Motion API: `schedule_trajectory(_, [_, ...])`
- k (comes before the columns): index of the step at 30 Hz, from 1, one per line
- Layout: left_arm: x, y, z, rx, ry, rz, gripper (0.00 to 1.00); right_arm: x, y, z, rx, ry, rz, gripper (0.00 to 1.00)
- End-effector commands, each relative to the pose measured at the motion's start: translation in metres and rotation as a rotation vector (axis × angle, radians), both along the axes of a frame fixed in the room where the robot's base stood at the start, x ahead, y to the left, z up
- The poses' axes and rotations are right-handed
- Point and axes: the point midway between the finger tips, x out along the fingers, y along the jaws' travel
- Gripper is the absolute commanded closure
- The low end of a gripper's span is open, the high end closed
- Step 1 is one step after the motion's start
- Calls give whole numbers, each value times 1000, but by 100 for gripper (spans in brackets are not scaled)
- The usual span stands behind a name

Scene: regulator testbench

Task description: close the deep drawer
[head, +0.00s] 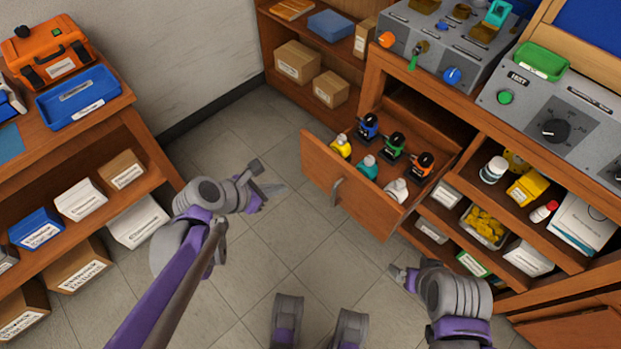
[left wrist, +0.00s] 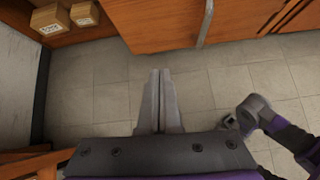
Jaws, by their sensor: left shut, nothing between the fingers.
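The deep drawer (head: 316,172) stands pulled out of the wooden bench in the head view. Its front carries a curved grey handle (head: 337,191). Several small bottles with coloured bodies, such as a yellow one (head: 341,147), stand inside it. My left gripper (head: 273,189) is shut and empty, to the left of the drawer front and apart from it. In the left wrist view its two fingers (left wrist: 160,100) lie together over the floor, with a wooden panel beyond them. My right gripper (head: 397,273) is below the drawer's near corner; its finger gap is too small to read.
Open shelves with bottles, a yellow-filled bin (head: 484,226) and boxes are right of the drawer. Control panels (head: 559,120) sit on the bench top. A shelf unit with an orange case (head: 45,50) and boxes stands at left. The tiled floor (head: 290,240) between is clear.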

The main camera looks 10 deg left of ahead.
Motion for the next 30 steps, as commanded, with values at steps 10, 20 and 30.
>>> schedule_trajectory(10, [25, -15, -26, -52, 19, 44, 100, 1, 0, -17, 0, 6, 0, 4])
schedule_trajectory(20, [66, -45, -74, -51, 20, 43, 100, 3, 0, -44, 0, 15, 0, 4])
schedule_trajectory(30, [95, -65, -68, -49, 17, 46, 100, 3, 0, -46, 0, 16, 0, 4])
